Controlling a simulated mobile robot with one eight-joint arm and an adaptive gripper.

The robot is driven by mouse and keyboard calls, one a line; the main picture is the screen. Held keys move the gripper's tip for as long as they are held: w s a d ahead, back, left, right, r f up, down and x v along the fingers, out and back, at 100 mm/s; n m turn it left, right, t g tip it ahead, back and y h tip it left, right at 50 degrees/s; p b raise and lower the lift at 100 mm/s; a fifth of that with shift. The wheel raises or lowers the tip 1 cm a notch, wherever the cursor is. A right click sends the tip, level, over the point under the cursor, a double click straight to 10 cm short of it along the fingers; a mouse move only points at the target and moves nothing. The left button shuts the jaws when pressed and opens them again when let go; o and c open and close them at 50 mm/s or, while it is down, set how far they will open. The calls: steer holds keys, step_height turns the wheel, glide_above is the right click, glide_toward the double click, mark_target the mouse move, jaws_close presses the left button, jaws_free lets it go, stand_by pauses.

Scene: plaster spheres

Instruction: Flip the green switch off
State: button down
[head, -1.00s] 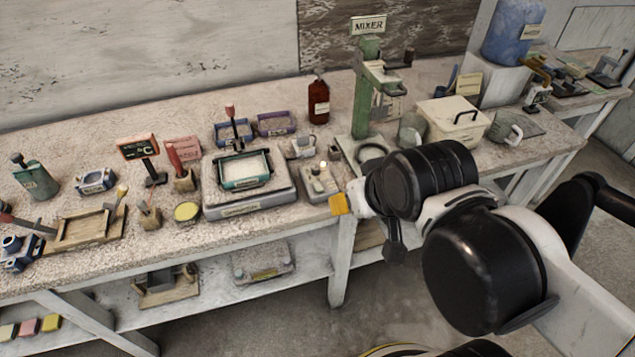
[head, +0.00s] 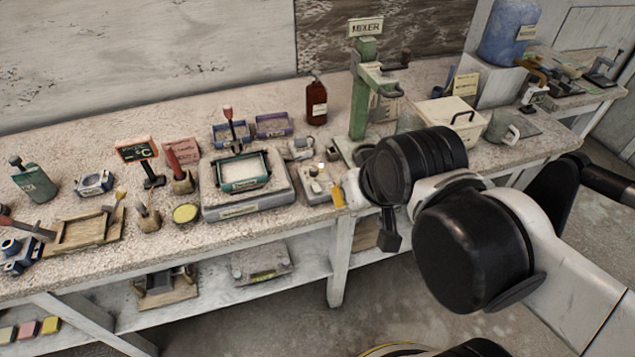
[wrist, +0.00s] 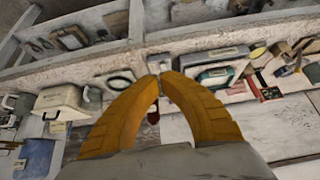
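A small grey control box (head: 316,188) with small knobs sits on the bench, right of the scale. I cannot make out a green switch on it; its right side is close behind my gripper. My gripper (head: 338,198) shows as a yellow tip at the box's right front edge in the head view. In the wrist view, the two yellow fingers of my gripper (wrist: 160,76) curve together and their tips meet, with nothing seen between them. The box (wrist: 158,62) shows just beyond the tips. Whether the tips touch it, I cannot tell.
The scale (head: 247,204) with a green-framed tray is left of the box. The green mixer stand (head: 360,105) rises behind and right. A brown bottle (head: 317,103) and a cream lidded box (head: 455,120) stand farther back. A lower shelf (head: 215,290) runs beneath.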

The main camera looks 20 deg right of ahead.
steer(key=w+r+g+p, duration=0.2)
steer(key=w+r+p, duration=0.15)
steer(key=w, duration=0.65)
steer(key=g+p, duration=0.2)
steer(key=p, duration=0.1)
glide_above(319, 186)
steer(key=s, duration=0.2)
steer(key=s+x, duration=0.1)
steer(key=x, duration=0.4)
steer(key=shift+f, duration=0.35)
steer(key=shift+f, duration=0.1)
steer(key=b+x, duration=0.1)
steer(key=x, duration=0.3)
steer(key=s+b+x, duration=0.1)
steer(key=b+x, duration=0.1)
steer(key=x, duration=0.2)
steer(key=b+x, duration=0.1)
steer(key=x, duration=0.3)
steer(key=shift+s+f+b, duration=0.2)
steer(key=shift+f+b, duration=0.2)
steer(key=shift+f, duration=0.1)
steer(key=shift+s+f, duration=0.1)
steer(key=shift+f, duration=0.35)
